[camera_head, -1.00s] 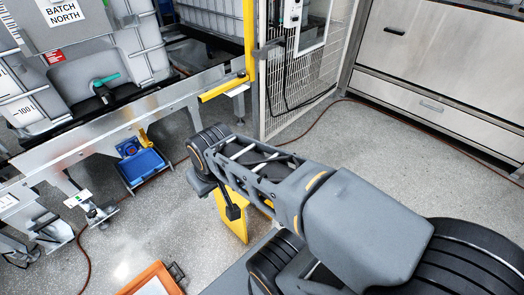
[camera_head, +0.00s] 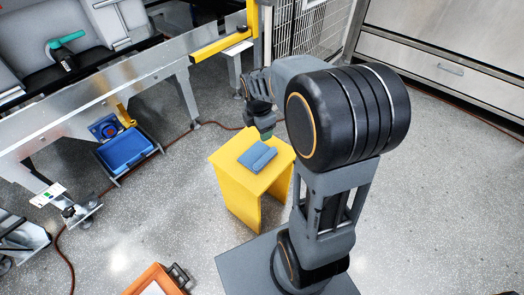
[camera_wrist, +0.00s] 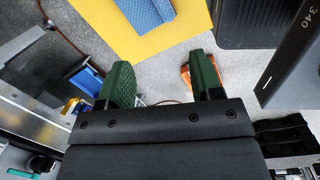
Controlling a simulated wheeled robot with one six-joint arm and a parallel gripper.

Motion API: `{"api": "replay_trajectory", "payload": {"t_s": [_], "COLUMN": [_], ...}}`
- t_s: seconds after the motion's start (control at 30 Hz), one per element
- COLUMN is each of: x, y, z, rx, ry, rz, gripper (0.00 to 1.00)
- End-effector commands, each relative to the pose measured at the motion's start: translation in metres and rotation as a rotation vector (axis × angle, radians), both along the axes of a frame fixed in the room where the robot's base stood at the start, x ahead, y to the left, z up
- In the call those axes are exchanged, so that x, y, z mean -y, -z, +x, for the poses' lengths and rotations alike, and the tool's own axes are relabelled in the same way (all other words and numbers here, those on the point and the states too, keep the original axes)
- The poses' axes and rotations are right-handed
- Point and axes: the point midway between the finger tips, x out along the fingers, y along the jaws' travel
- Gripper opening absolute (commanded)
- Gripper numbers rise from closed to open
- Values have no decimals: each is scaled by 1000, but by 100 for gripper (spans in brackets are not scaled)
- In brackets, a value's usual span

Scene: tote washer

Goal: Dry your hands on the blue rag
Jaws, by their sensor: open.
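The blue rag (camera_head: 258,158) lies folded on top of a small yellow stand (camera_head: 236,177). In the wrist view the rag (camera_wrist: 146,12) shows at the top edge, partly cut off, on the yellow top (camera_wrist: 178,38). My gripper (camera_wrist: 163,78) shows two green fingers spread apart with nothing between them. In the head view the gripper (camera_head: 267,133) is by the far side of the stand, close to the rag. It is partly hidden there, and I cannot tell its exact height above the top.
A blue bin (camera_head: 126,150) sits on the floor left of the stand. An orange crate (camera_head: 155,281) is at the bottom. A metal frame (camera_head: 90,88) runs along the left, with a wire mesh fence (camera_head: 322,28) behind. Grey floor lies open at right.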

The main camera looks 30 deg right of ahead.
Motion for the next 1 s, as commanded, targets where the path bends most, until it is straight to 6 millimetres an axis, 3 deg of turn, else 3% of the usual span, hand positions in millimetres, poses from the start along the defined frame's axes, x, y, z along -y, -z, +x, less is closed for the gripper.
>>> {"api": "replay_trajectory", "payload": {"t_s": [0.03,0.1,0.4,1.0], "x": [5,10,18,29], "y": [29,45,84,184], "z": [7,13,25,29], "rx": [-23,-45,-88,-88], "ry": [-79,-180,-365,-365], "rz": [-10,-22,-40,-40], "gripper": [60,60,60,60]}}
